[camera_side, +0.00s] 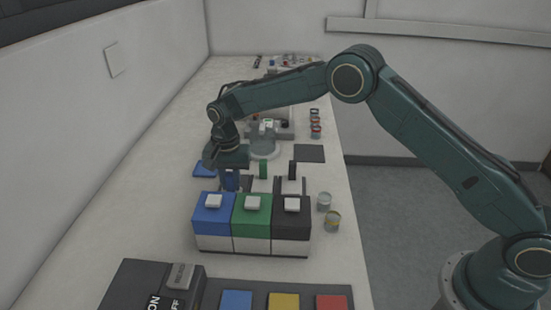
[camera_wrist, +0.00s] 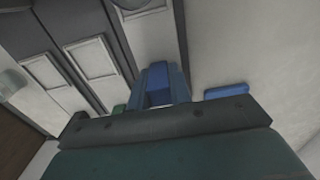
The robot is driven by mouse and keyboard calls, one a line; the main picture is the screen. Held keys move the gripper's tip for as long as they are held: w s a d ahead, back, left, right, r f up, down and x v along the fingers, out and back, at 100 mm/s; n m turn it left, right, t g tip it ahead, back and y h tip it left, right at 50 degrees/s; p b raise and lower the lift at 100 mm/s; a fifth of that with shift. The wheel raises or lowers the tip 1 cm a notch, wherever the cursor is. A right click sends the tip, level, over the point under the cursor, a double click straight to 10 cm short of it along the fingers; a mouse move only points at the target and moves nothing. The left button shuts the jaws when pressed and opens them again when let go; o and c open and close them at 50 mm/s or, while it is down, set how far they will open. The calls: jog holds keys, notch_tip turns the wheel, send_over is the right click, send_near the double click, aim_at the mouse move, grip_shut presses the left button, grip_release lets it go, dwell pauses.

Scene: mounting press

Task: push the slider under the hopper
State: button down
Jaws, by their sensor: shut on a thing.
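Three hoppers stand side by side in the side view: a blue hopper (camera_side: 212,222), a green hopper (camera_side: 251,224) and a black hopper (camera_side: 291,225), each with a white piece on top. Behind them are the slider handles: a green handle (camera_side: 263,168), a black handle (camera_side: 292,170) and a blue handle (camera_side: 231,180). My gripper (camera_side: 230,186) points down behind the blue hopper and is shut on the blue handle. The wrist view shows the blue handle (camera_wrist: 158,76) between the fingers. The blue slider's plate is mostly hidden by my gripper and the hopper.
A dark control box (camera_side: 150,285) and coloured blue, yellow and red squares (camera_side: 284,301) lie in front. A blue pad (camera_side: 204,170) lies left of my gripper. The counter's left side is clear.

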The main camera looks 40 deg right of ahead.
jog(key=s+a, duration=0.4)
jog(key=shift+s+a, duration=0.15)
jog(key=shift+a, duration=0.05)
jog(key=c, duration=1.3)
grip_release()
jog(key=shift+r, duration=0.1)
jog(key=shift+r, duration=0.65)
notch_tip(320, 180, up, 12)
jog(key=shift+r, duration=0.25)
jog(key=shift+d+r, duration=0.1)
